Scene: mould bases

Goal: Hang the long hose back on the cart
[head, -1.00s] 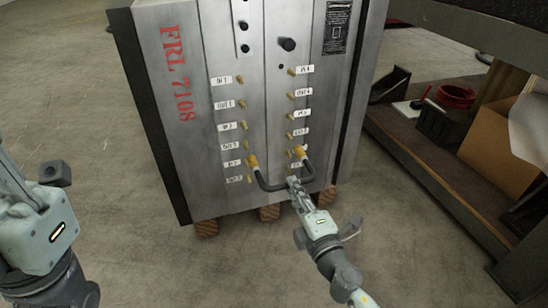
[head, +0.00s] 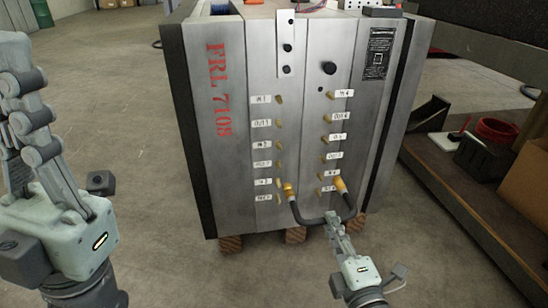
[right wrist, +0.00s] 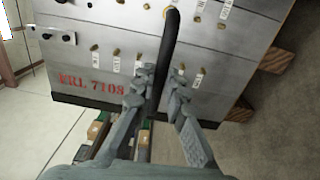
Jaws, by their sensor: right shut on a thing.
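A black hose (head: 318,220) hangs in a short U across the lower front of the grey metal mould base (head: 228,165), marked FRL 7108. Its yellow end fittings (head: 289,190) meet the lower rows of the left and right port columns; whether they are fully seated is unclear. My right gripper (head: 333,218) is shut on the hose near the bottom of the U, towards its right side. In the right wrist view the hose (right wrist: 168,45) passes between the fingertips (right wrist: 162,85). My left gripper (head: 60,190) is raised at the left, apart from the hose; its finger opening is unclear. No cart is clearly identifiable.
Labelled brass ports line the mould base, which stands on wooden blocks (head: 296,235). At the right is a low shelf (head: 440,175) with a red coil (head: 497,130), black brackets and a cardboard box (head: 535,155). The floor at left is clear.

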